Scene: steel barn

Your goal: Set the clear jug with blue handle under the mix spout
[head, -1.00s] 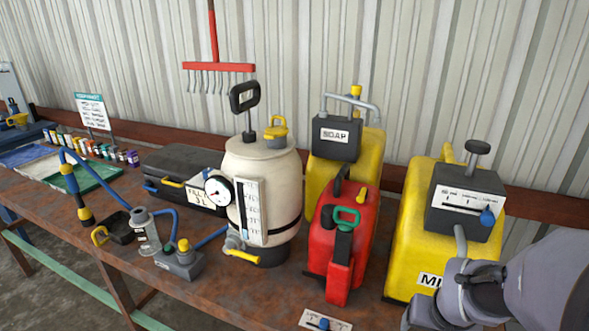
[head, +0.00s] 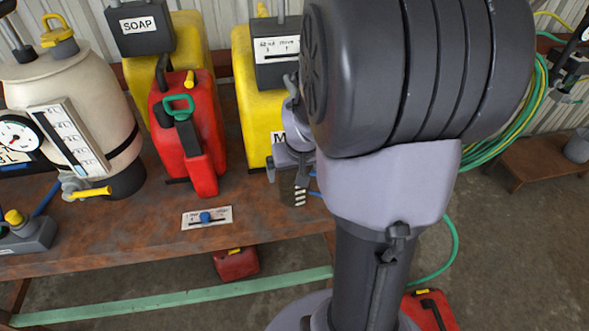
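The yellow mix container (head: 258,110) stands at the right end of the bench, with a dark dosing box (head: 277,60) on top. Its label is cut off by my arm, and I cannot make out the spout behind the arm. My gripper (head: 296,172) is low in front of this container, mostly hidden by my own arm. Small blue pieces and a dark part with pale marks (head: 299,197) show beside it; they may belong to the clear jug with blue handle, but I cannot tell. Whether the fingers are open or shut is hidden.
A red can (head: 185,135) with a green handle stands left of the mix container. The yellow soap container (head: 185,45) is behind it, and a cream tank (head: 75,95) is farther left. A slider plate (head: 207,218) lies near the bench's front edge. Green hoses hang at right.

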